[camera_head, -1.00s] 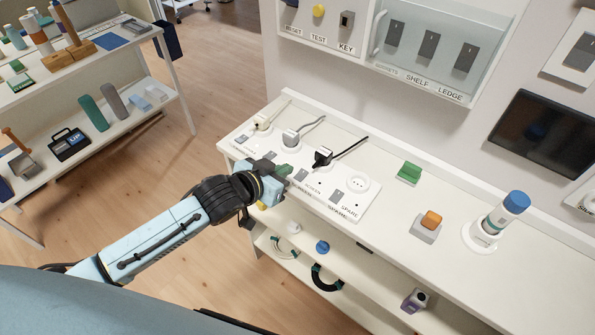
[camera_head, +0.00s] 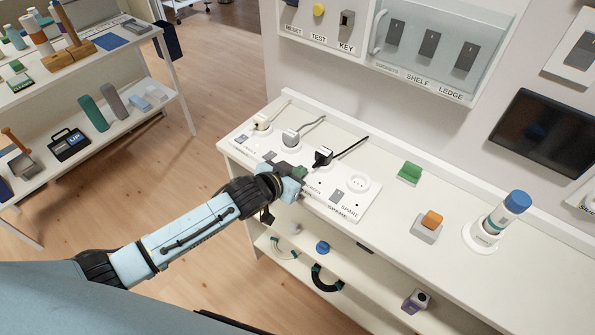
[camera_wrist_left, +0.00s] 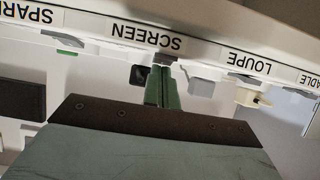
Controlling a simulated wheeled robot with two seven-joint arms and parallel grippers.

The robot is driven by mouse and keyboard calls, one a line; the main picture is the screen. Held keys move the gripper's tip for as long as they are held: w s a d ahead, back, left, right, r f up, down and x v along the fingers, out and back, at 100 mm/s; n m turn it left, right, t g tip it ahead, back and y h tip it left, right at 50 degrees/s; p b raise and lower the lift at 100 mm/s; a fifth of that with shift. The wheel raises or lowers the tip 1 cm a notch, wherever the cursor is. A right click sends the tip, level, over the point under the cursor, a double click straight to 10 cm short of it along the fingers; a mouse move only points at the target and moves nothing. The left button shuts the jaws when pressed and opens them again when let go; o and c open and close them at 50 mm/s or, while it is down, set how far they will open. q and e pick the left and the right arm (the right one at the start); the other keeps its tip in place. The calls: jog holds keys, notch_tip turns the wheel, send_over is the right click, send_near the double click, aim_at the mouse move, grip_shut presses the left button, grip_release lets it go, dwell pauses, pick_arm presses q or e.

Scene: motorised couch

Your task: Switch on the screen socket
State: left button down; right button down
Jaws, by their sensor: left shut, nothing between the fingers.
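The white socket strip (camera_head: 372,200) lies on the bench top. In the left wrist view its labels appear upside down, and the SCREEN label (camera_wrist_left: 146,36) is near the top middle. The grey screen switch (camera_wrist_left: 164,57) shows just below that label. My left gripper (camera_head: 300,172) is shut and empty, its green fingertips (camera_wrist_left: 163,72) right at the switch. I cannot tell whether they touch it or which way the switch is tipped. In the head view the gripper hides this switch. A black plug (camera_head: 322,155) sits in the socket behind it. My right gripper is out of view.
A grey plug (camera_head: 291,136) and the spare switch (camera_head: 338,195) flank the screen position. A green block (camera_head: 409,172), an orange-topped block (camera_head: 431,220) and a blue-capped bottle (camera_head: 503,215) stand farther right. A glazed switch cabinet (camera_head: 440,50) hangs above.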

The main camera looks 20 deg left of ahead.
pick_arm(q)
jog(key=shift+w+f, duration=0.15)
jog(key=shift+f, duration=0.05)
jog(key=shift+w+d+r, duration=0.3)
jog(key=shift+w+r, duration=0.1)
jog(key=shift+w, duration=0.25)
jog(key=shift+r+p, duration=0.1)
jog(key=shift+p, duration=0.25)
jog(key=shift+r+p, duration=0.3)
notch_tip(320, 180, up, 4)
jog(key=p, duration=0.4)
jog(key=s+a+r, duration=0.2)
jog(key=s+r, duration=0.4)
jog(key=shift+s+a, duration=0.25)
jog(key=shift+s, duration=0.15)
